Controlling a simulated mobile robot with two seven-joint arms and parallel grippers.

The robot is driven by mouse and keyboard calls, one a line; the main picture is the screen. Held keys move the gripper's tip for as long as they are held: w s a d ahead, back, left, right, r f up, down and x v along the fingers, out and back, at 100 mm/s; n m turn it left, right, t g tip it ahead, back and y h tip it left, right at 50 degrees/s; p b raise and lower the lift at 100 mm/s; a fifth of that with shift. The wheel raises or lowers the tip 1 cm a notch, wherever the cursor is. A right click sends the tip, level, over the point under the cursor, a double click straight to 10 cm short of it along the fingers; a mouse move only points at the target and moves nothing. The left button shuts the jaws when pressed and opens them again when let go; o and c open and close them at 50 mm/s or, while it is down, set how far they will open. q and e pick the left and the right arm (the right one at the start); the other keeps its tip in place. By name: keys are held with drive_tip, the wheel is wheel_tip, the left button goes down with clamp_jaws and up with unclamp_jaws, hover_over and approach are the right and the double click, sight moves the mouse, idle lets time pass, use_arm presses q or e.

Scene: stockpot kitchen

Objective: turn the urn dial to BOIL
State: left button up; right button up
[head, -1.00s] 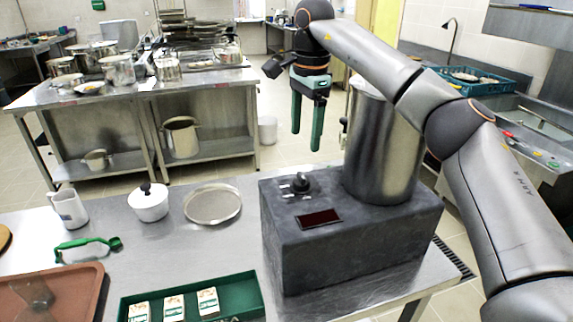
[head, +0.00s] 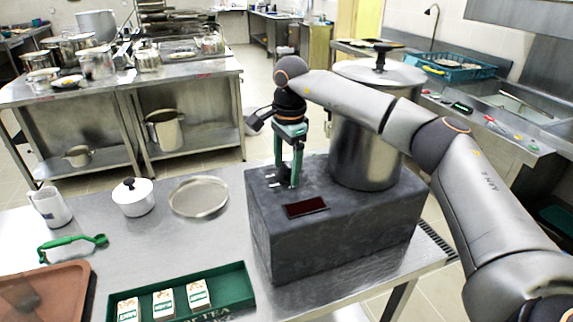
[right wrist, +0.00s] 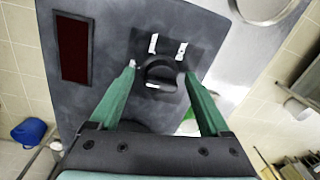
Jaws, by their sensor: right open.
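The urn (head: 362,150) is a tall steel pot with a lid, standing on a dark grey block (head: 345,240). The block's top carries a dark display (head: 306,207) and a black dial. In the right wrist view the dial (right wrist: 160,77) sits between the fingertips, with two white marks beside it. My right gripper (head: 289,183) is open, pointing down over the dial, one finger on each side. It also shows in the right wrist view (right wrist: 160,72); I cannot tell whether either finger touches the dial. In the head view the fingers mostly hide the dial. My left gripper is not in view.
A white lidded pot (head: 133,198), a round tray (head: 199,197), a white jug (head: 50,207), a green-handled tool (head: 72,246) and a green tea box (head: 240,290) are on the steel table left of the block. A brown tray (head: 45,290) lies at the front left.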

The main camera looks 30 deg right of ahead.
drive_tip(key=shift+c, duration=0.3)
clamp_jaws()
idle(0.4)
